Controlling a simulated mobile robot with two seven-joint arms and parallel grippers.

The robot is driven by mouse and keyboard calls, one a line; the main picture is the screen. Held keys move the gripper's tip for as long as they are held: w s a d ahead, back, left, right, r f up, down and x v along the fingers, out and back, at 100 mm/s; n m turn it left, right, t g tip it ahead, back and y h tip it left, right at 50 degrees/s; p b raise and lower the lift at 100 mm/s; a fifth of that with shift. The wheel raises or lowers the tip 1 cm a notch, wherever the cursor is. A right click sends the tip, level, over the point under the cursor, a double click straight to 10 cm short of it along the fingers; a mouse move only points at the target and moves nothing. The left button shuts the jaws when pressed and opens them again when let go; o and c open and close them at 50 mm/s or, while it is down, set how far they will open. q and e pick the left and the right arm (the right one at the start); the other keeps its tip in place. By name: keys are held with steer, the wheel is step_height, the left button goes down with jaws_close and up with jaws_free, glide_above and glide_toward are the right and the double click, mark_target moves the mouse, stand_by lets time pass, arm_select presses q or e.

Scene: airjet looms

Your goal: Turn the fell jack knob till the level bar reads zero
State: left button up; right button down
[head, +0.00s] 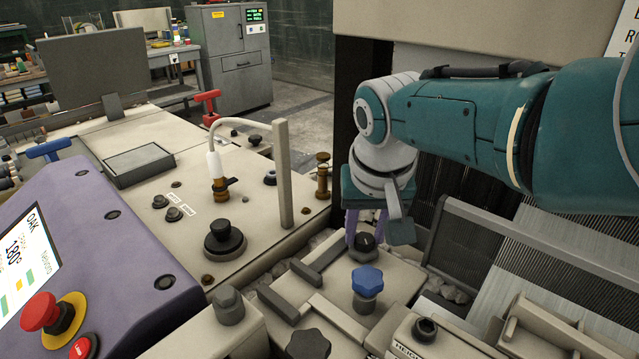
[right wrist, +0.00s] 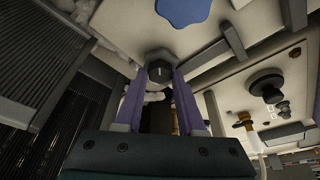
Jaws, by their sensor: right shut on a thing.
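A small dark knob (head: 364,243) with a pale mark on its top stands on the beige block of the loom. My right gripper (head: 366,228) points down at it, its purple fingers shut on the knob. The right wrist view shows the knob (right wrist: 159,66) between the two fingertips (right wrist: 160,75). I cannot tell for certain that it is the fell jack knob. I cannot pick out the level bar or a reading. My left gripper is not in view.
A blue lobed knob (head: 367,281) stands just in front of the held knob. A black lobed knob (head: 308,345) is nearer, by a partly hidden label. A purple panel (head: 120,250) with a red button (head: 40,311) is at left. Warp threads (head: 560,270) lie at right.

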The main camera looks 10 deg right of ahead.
steer(key=c, duration=0.9)
jaws_free()
steer(key=shift+m, duration=0.6)
steer(key=shift+c, duration=0.2)
steer(key=o, duration=0.4)
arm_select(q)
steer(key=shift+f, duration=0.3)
arm_select(e)
steer(key=shift+r, duration=0.1)
arm_select(q)
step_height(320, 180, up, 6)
steer(key=p, duration=0.6)
arm_select(e)
step_height(320, 180, up, 6)
steer(key=shift+f, duration=0.1)
